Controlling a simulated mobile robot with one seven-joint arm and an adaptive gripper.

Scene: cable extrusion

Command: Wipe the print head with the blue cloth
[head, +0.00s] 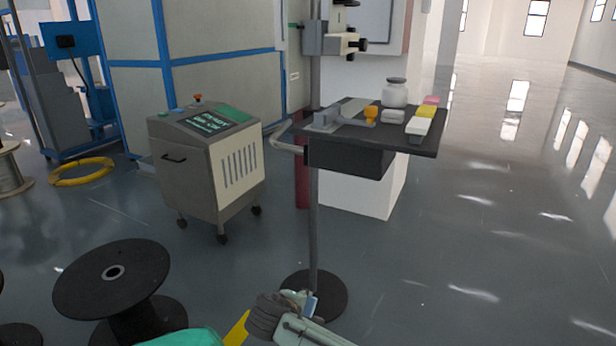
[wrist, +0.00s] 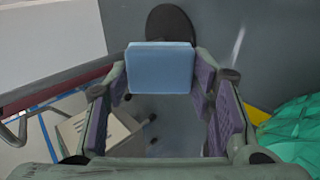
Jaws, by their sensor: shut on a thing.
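The blue cloth (wrist: 160,68) is a folded, flat square block between my gripper's fingertips in the wrist view. My gripper (wrist: 161,88) is shut on it, with a purple-padded finger at either side. In the head view my gripper (head: 298,299) is low at the bottom centre, in front of the stand's round base, with a small bit of blue at its tip. What looks like the print head (head: 330,42) is a grey and beige unit clamped high on the pole, well above and apart from my gripper. I cannot make it out in the wrist view.
A dark shelf (head: 375,135) on the pole (head: 314,215) holds a white jar (head: 395,93), an orange item and small boxes. A wheeled control cabinet (head: 215,165) stands left of the pole. A black spool (head: 112,280) is at lower left. The floor at right is clear.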

